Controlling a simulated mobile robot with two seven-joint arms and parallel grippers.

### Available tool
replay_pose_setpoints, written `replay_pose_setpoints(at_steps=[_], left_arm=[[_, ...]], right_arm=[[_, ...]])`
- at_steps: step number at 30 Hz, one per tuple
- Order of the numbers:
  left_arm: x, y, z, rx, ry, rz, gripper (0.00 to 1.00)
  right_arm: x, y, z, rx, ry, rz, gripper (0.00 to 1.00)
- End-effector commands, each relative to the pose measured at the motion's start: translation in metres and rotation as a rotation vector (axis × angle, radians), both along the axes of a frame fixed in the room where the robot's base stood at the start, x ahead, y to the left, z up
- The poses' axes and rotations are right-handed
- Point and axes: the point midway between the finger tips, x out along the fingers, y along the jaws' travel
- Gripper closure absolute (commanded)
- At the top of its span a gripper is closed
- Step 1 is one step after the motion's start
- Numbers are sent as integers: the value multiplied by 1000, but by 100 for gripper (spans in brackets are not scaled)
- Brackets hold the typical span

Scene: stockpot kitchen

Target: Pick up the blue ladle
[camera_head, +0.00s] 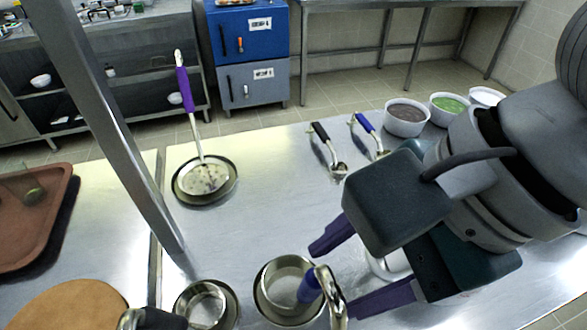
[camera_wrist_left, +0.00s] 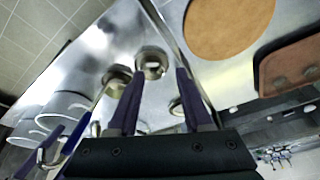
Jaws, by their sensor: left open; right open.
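A ladle with a blue grip (camera_head: 309,288) and a curved metal hook end stands in a round metal pot (camera_head: 262,292) at the bottom middle of the head view. My right gripper (camera_head: 335,279) is open. Its purple fingers lie above and below the ladle's hook end in the picture; I cannot tell whether they touch it. A second blue-handled ladle (camera_head: 365,123) lies on the far counter beside a black-handled one (camera_head: 320,131). My left gripper (camera_wrist_left: 158,100) shows in the left wrist view, open and empty.
A second metal pot (camera_head: 233,305) stands left of the first. A skimmer with a purple handle (camera_head: 185,88) rests on a round dish. A brown tray (camera_head: 62,178) and a round board (camera_head: 70,305) lie left. A metal post (camera_head: 110,130) crosses the left side.

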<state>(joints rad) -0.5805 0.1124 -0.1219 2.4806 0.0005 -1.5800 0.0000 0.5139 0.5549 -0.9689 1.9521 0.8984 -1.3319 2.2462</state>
Motion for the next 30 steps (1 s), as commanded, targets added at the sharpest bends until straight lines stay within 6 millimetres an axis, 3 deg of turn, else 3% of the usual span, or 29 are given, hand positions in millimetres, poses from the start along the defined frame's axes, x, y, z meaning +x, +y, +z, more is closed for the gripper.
replay_pose_setpoints(at_steps=[12,20,30], left_arm=[[0,1,-6,5,-1,-2,50],[0,3,-6,12,-1,-5,50],[0,4,-6,13,0,-5,50]], right_arm=[[3,23,-48,-1,-2,1,44],[3,24,-50,-1,-4,3,44],[3,24,-50,0,-3,2,81]])
